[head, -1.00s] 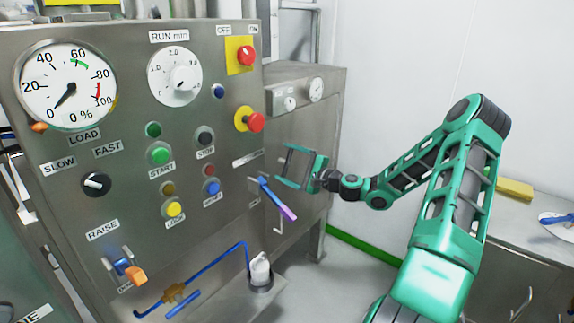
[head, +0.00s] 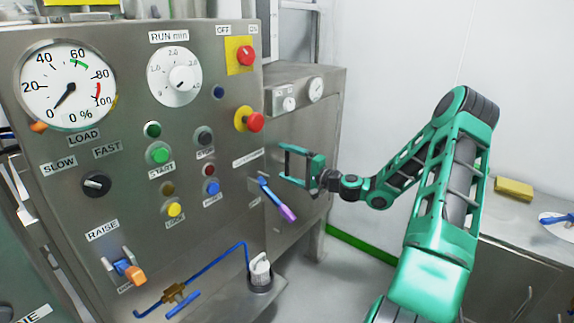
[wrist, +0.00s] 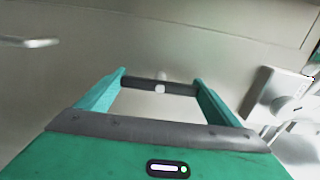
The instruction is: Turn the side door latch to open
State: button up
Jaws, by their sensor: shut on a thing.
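My gripper (head: 283,163) is at the side of the grey machine cabinet, reaching in from the right. In the wrist view its two green fingers (wrist: 159,85) stand wide apart, with a dark bar, which looks like the side door latch (wrist: 137,84), spanning between their tips. The gripper is shut on the ends of this bar. A small pale round spot (wrist: 160,89) shows at the bar's middle. Behind it is the plain grey side panel (head: 300,135). How the latch is fixed to the panel is hard to make out.
A blue lever with a purple end (head: 287,212) sticks out from the front panel's right edge, close below my gripper. A red knob (head: 255,122) is up and left. A pale handle (wrist: 28,42) shows left in the wrist view. A counter with a yellow block (head: 514,189) is at right.

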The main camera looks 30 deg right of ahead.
jog(key=shift+d+f, duration=0.1)
jog(key=shift+f, duration=0.05)
jog(key=o, duration=0.9)
jog(key=v, duration=1)
jog(key=shift+s+d, duration=0.1)
jog(key=shift+s, duration=0.25)
